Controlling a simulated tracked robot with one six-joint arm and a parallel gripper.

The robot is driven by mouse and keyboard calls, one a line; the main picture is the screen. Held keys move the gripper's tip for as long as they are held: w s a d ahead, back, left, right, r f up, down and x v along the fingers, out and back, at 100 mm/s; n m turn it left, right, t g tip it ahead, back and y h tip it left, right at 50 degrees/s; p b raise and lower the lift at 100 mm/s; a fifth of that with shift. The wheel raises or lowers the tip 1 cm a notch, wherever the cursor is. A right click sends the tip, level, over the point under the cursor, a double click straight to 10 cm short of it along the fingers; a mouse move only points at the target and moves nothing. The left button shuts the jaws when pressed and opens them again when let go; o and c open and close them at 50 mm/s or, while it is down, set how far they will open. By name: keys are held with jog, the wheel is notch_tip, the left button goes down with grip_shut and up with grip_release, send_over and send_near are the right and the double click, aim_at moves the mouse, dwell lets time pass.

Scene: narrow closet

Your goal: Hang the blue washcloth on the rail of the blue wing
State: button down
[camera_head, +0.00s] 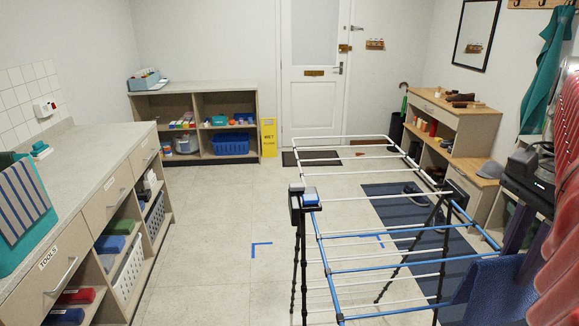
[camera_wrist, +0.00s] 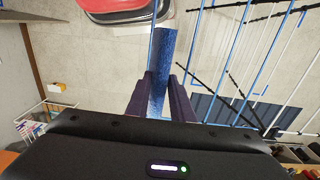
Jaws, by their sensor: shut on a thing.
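The blue washcloth (camera_head: 490,292) hangs from my gripper (camera_head: 517,240) at the lower right of the head view. In the wrist view, the washcloth (camera_wrist: 163,55) runs as a narrow strip between the purple fingers of my gripper (camera_wrist: 160,80), which are shut on it. The blue wing (camera_head: 375,268) of the drying rack has blue rails and white rods. The washcloth overlaps the wing's right end in the head view. A thin blue rail (camera_wrist: 153,42) passes close beside the cloth in the wrist view. I cannot tell whether they touch.
The rack's white wing (camera_head: 345,137) extends behind the blue one. Red hanging items (camera_head: 560,240) crowd the right edge close to my arm. A counter (camera_head: 75,180) stands left and a shoe bench (camera_head: 455,125) right. The floor between counter and rack is clear.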

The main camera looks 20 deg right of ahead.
jog(key=w+d+f, duration=0.1)
jog(key=w, duration=0.7)
jog(key=shift+w+d+f, duration=0.2)
jog(key=shift+d, duration=0.2)
jog(key=shift+f, duration=0.2)
dwell(0.4)
jog(key=shift+f, duration=1.6)
jog(key=shift+f, duration=7.95)
jog(key=c, duration=1.5)
grip_release()
jog(key=shift+o, duration=0.2)
